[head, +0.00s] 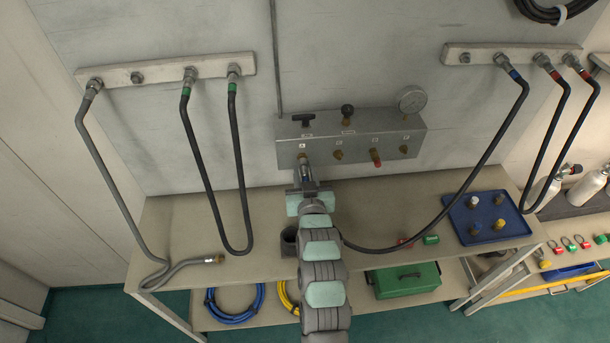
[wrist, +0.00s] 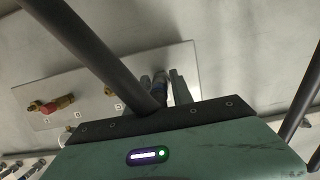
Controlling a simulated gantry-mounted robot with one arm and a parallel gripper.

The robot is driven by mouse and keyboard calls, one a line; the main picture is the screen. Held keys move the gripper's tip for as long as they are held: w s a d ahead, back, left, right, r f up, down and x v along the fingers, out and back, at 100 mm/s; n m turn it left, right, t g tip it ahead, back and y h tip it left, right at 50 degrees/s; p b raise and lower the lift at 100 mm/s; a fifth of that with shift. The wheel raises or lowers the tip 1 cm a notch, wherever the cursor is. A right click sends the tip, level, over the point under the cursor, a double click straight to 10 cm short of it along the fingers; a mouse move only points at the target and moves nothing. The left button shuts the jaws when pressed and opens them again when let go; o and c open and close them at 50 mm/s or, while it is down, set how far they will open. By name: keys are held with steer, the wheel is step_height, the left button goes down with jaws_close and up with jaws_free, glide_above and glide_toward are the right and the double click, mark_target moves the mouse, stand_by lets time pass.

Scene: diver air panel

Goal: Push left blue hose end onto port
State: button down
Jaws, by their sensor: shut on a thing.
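The grey air panel (head: 378,133) is on the wall with a row of brass ports. My gripper (head: 305,172) is at its leftmost port (head: 302,156). In the wrist view my gripper (wrist: 163,90) is shut on the blue-banded hose end (wrist: 159,78), which points at the panel. The dark hose (head: 470,172) runs from a blue-banded fitting on the right wall rail, down over the shelf and behind my arm. In the wrist view the hose (wrist: 90,50) crosses close above my gripper. Whether the end touches the port or sits on it cannot be told.
A gauge (head: 411,99) and two knobs top the panel. Green-banded hoses (head: 186,140) hang at left. A blue tray (head: 487,218) with fittings is on the shelf at right.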

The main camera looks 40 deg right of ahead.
steer(key=shift+w+d+f, duration=0.1)
steer(key=shift+w, duration=0.05)
stand_by(0.5)
steer(key=c, duration=1)
jaws_free()
steer(key=shift+w+d, duration=0.15)
steer(key=shift+c, duration=0.2)
steer(key=b+v, duration=0.1)
steer(key=v, duration=1)
steer(key=shift+b, duration=0.3)
steer(key=shift+w, duration=0.1)
